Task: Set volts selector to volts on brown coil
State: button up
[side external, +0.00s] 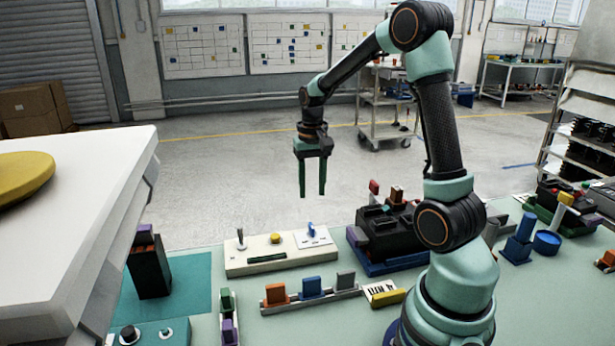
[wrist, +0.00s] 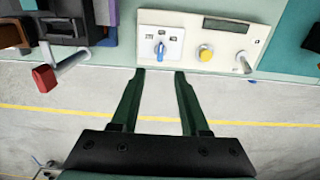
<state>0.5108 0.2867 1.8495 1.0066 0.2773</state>
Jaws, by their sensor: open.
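The volts selector looks to be the blue knob (side external: 311,230) on a white plate at the right end of a cream box (side external: 262,262). In the wrist view the knob (wrist: 160,49) sits just beyond my fingertips, with small dark marks around it that are too small to read. My gripper (side external: 312,193) is open and empty, pointing down above and behind the box. In the wrist view its green fingers (wrist: 160,73) are apart, with nothing between them. A brown block (side external: 397,194) stands on a black device (side external: 385,228); I cannot tell whether it is the brown coil.
The cream box also carries a yellow button (side external: 275,239) and a metal toggle lever (side external: 240,240). A rail with orange, blue and grey blocks (side external: 312,287) lies in front. A black block with a purple top (side external: 149,268) stands left. A red-tipped lever (wrist: 45,78) shows in the wrist view.

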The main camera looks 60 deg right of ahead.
aim_at(312, 225)
notch_tip(312, 225, down, 10)
jog(key=shift+f, duration=0.15)
dwell(0.3)
grip_shut()
